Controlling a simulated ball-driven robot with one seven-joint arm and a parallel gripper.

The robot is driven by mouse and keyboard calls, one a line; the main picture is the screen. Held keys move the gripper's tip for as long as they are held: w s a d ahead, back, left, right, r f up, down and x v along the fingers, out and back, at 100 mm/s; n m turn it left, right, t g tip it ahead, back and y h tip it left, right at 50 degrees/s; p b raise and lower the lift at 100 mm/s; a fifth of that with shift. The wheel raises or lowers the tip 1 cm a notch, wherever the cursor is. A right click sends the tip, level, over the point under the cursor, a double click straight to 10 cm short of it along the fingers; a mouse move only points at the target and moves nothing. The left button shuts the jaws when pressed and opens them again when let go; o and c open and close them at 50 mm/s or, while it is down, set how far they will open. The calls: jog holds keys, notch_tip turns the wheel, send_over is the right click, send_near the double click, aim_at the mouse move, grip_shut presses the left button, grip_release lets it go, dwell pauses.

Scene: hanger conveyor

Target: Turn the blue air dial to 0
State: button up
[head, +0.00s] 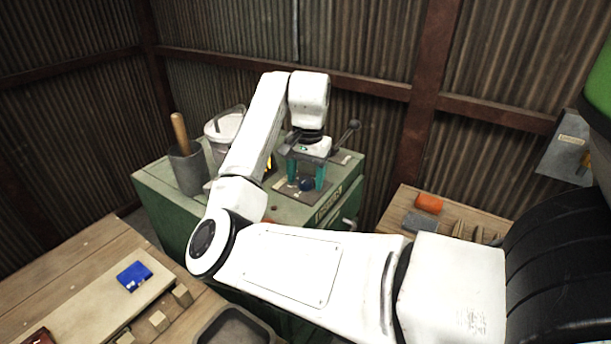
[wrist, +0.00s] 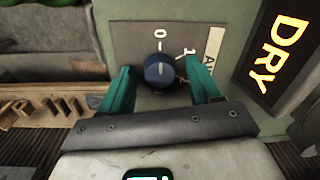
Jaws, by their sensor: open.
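The blue air dial (wrist: 158,71) is a round dark blue knob on a grey plate (wrist: 135,36). The plate carries a "0" straight above the knob in the wrist view and a "1" to its upper right. A short pale line on the knob's face looks upright, roughly in line with the 0; its exact setting is hard to tell. My gripper (wrist: 161,80) is open, with one teal finger on each side of the knob; I cannot tell whether they touch it. In the head view, the dial (head: 306,185) sits between the fingers of my gripper (head: 306,175) on the green cabinet.
A lit "DRY" sign (wrist: 279,52) stands close on the right in the wrist view. On the green cabinet (head: 163,210) are a grey container (head: 187,172) with a wooden handle, a pale lidded pot (head: 221,130) and a black-knobbed lever (head: 347,135). Wooden benches flank it.

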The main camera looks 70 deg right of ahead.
aim_at(308, 180)
notch_tip(308, 180, up, 11)
jog(key=shift+s+b, duration=0.3)
jog(key=shift+b, duration=0.1)
jog(key=shift+f, duration=0.15)
dwell(0.6)
